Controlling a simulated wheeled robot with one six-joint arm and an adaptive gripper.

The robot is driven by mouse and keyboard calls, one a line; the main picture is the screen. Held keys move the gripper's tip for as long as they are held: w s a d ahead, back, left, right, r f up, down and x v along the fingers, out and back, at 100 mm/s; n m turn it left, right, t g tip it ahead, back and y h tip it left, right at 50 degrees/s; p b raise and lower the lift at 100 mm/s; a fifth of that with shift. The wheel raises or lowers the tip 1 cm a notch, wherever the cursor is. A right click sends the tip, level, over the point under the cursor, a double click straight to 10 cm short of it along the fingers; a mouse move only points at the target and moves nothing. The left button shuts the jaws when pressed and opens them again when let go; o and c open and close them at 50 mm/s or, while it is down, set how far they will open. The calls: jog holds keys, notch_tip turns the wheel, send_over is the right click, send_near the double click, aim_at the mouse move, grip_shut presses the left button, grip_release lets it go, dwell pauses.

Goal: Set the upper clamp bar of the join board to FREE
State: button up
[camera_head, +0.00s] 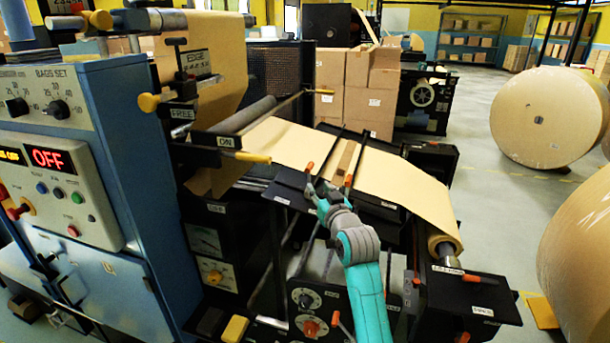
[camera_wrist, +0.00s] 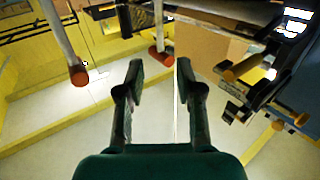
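The join board (camera_head: 378,207) is a dark sloped board with brown paper running over it. Two dark clamp bars cross the paper, a left one (camera_head: 325,143) higher on the slope and a right one (camera_head: 359,155). Each ends in a red handle, the left handle (camera_head: 310,167) and the right handle (camera_head: 348,181). My gripper (camera_head: 328,188) is just in front of the board's near edge, close to these handles. In the wrist view my gripper (camera_wrist: 160,80) is open and empty. Two red-tipped rods show ahead, one at left (camera_wrist: 78,74) and one near the middle (camera_wrist: 160,56). Clamp label text is unreadable.
A paper roll (camera_head: 445,240) sits at the board's right end. A roller with yellow-tipped levers (camera_head: 252,157) and FREE and ON labels stands left. The blue control cabinet (camera_head: 110,150) is further left. Large rolls (camera_head: 550,118) stand on open floor at right.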

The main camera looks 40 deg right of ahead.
jog(key=x, duration=0.9)
jog(key=shift+w+d, duration=0.1)
jog(key=shift+w, duration=0.2)
jog(key=shift+c, duration=0.2)
grip_shut()
